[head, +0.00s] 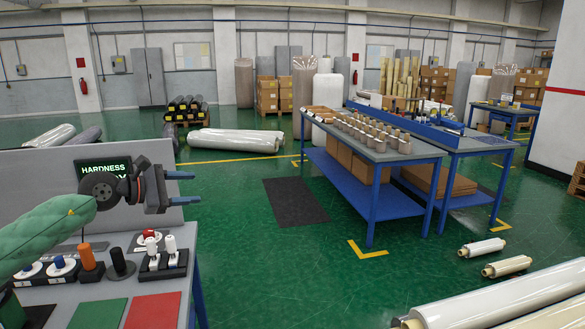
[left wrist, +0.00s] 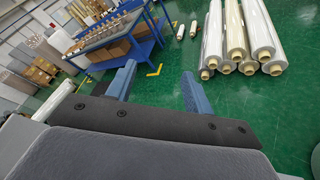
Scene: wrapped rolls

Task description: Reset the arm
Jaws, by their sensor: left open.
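My left arm, in a green sleeve, comes in from the left in the head view. My left gripper (head: 182,188) is raised above the hardness bench (head: 95,310), in front of its grey back panel. Its two blue fingers are spread apart with nothing between them. The left wrist view shows the same open fingers (left wrist: 158,90), with green floor beyond them. My right gripper is in neither view.
Small tools and a white-capped holder (head: 162,262) stand on the bench, with green (head: 98,314) and red (head: 153,311) mats. A blue table (head: 375,150) bears several small rolls. Large wrapped rolls (head: 500,300) lie at lower right.

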